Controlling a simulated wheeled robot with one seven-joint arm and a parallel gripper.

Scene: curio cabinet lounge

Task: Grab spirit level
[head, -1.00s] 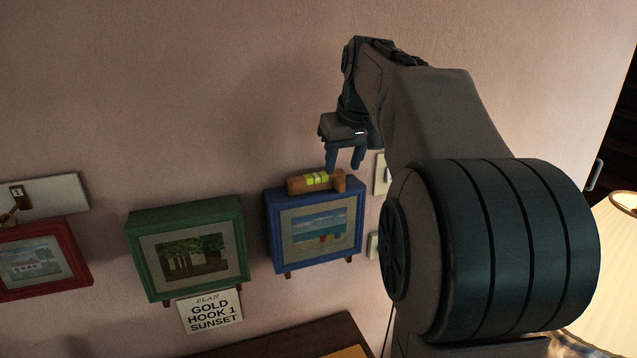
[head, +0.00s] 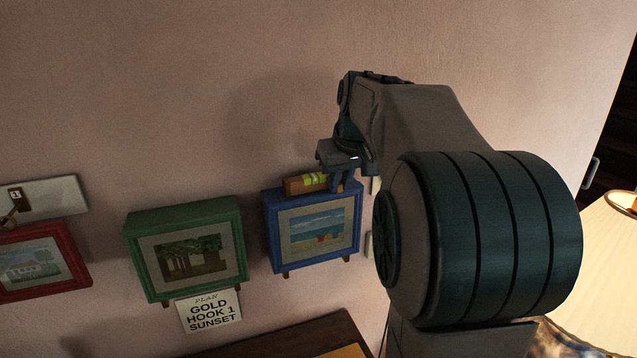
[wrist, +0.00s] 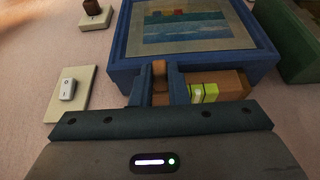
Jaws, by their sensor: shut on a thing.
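The spirit level (head: 305,184) is a short wooden-brown block with a yellow-green vial. It lies on top of the blue-framed beach picture (head: 268,222) on the wall. In the wrist view the level (wrist: 232,84) shows its green vial to the right of my fingers. My gripper (head: 342,184) reaches down from above and is shut on the level near its right end. In the wrist view my gripper (wrist: 161,92) has a finger on each side of the brown wood. The far end of the level is partly hidden by the fingers.
A green-framed tree picture (head: 132,235) hangs to the left, with a plan card (head: 210,311) reading "GOLD HOOK 1 SUNSET" below it. A red-framed picture (head: 78,262) is at far left. A light switch (wrist: 68,90) is close beside my gripper. A lamp (head: 610,260) stands at right.

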